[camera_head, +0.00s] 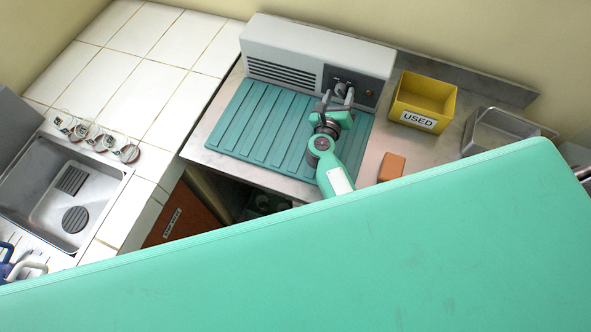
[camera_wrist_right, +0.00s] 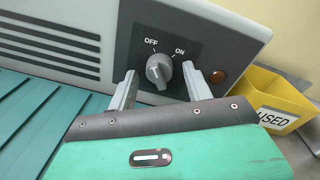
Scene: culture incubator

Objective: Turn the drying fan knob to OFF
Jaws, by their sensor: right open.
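The grey drying fan unit (camera_head: 300,52) stands at the back of the counter, with dark vent slots on its left and a dark control panel on its right. The round grey knob (camera_wrist_right: 159,70) sits on this panel below the printed words OFF and ON. Its exact pointing direction is hard to tell. My right gripper (camera_head: 338,96) is in front of the panel. In the right wrist view its open fingers stand on either side of the knob, with a gap visible; contact cannot be told. My left gripper is not in view.
An amber lamp (camera_wrist_right: 218,77) is right of the knob. A teal ribbed drying mat (camera_head: 255,118) lies before the fan. A yellow USED bin (camera_head: 424,97), a grey tray (camera_head: 490,130) and an orange block (camera_head: 392,167) are to the right. A sink (camera_head: 75,195) is at left.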

